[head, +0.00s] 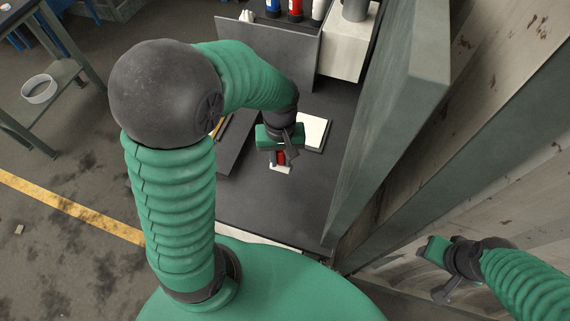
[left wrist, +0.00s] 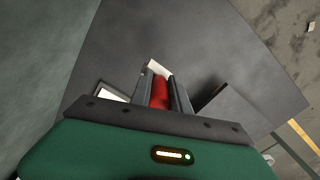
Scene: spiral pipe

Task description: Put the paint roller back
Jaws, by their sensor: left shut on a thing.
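The paint roller shows as a red part (head: 281,157) with a white end (head: 281,169). My left gripper (head: 282,152) is shut on the red part, over the dark grey surface (head: 300,203). In the left wrist view the red part (left wrist: 160,92) sits between the two fingers (left wrist: 162,88), and the white end (left wrist: 157,68) sticks out past the tips. I cannot tell whether the roller touches the surface. My right gripper (head: 437,276) is at the lower right, apart from the roller; its finger gap is unclear.
A white flat block (head: 313,132) lies beside my left gripper. A dark upright panel (head: 268,50) and a pale box (head: 345,55) stand behind, with a red bottle (head: 295,9) and others. A tall grey-green panel (head: 390,120) bounds the right. The surface's front middle is clear.

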